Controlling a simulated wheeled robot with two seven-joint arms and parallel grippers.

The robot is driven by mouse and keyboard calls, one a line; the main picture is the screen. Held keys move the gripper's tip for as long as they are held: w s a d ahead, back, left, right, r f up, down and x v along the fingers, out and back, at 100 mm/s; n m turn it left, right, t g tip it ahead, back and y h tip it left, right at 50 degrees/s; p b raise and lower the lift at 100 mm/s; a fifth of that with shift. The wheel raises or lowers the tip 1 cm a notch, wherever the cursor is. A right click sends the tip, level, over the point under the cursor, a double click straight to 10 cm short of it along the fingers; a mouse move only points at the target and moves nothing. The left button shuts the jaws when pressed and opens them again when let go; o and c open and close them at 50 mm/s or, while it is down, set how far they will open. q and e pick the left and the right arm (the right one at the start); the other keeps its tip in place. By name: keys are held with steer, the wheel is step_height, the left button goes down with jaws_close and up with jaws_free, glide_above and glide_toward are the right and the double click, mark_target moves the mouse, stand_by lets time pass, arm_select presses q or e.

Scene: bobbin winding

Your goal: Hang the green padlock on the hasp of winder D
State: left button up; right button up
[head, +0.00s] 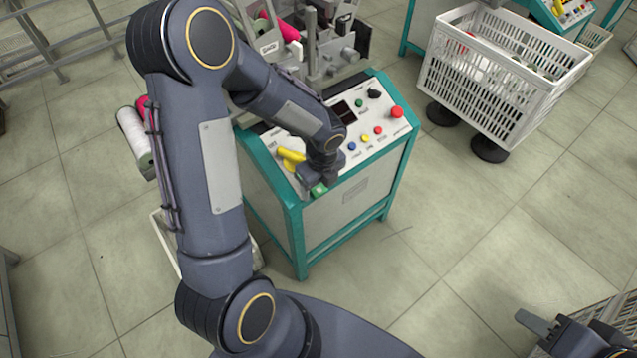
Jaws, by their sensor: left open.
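The green padlock (319,189) shows as a small green block at the front upper edge of the teal and white winder's control panel (352,158). My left gripper (312,180) is right at the padlock, open, and partly covers it. The padlock's shackle and the hasp are hidden or too small to make out, so I cannot tell whether the padlock hangs on the hasp. No letter D can be read on this winder. My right gripper (542,327) is low at the right edge, away from the winder, partly cut off; its opening is unclear.
A yellow handle (291,157) sits just left of my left gripper. Coloured buttons and a red knob (396,112) are on the panel. A white crate (480,75) on a dark-footed stand is at upper right. Spools (135,140) stand left of the winder.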

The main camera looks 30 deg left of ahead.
arm_select(q)
steer(key=shift+r, duration=0.1)
steer(key=r, duration=0.2)
steer(key=r+p, duration=0.1)
steer(key=r, duration=0.2)
steer(key=r+p, duration=0.1)
steer(key=r, duration=0.1)
steer(key=shift+s+d+r, duration=0.1)
steer(key=shift+d+r, duration=0.15)
steer(key=shift+r, duration=0.05)
steer(key=s+d+r+n+t+h+p, duration=0.2)
steer(key=s+r+n+p, duration=0.3)
steer(key=s+r+n, duration=0.3)
steer(key=s+d+r+n+t+h+p, duration=0.1)
steer(key=s+r+n+p, duration=0.4)
steer(key=r+n, duration=1)
steer(key=s+n+t+h, duration=0.1)
steer(key=s+t, duration=0.1)
steer(key=s, duration=0.1)
steer(key=shift+s+d+r+h+p, duration=0.4)
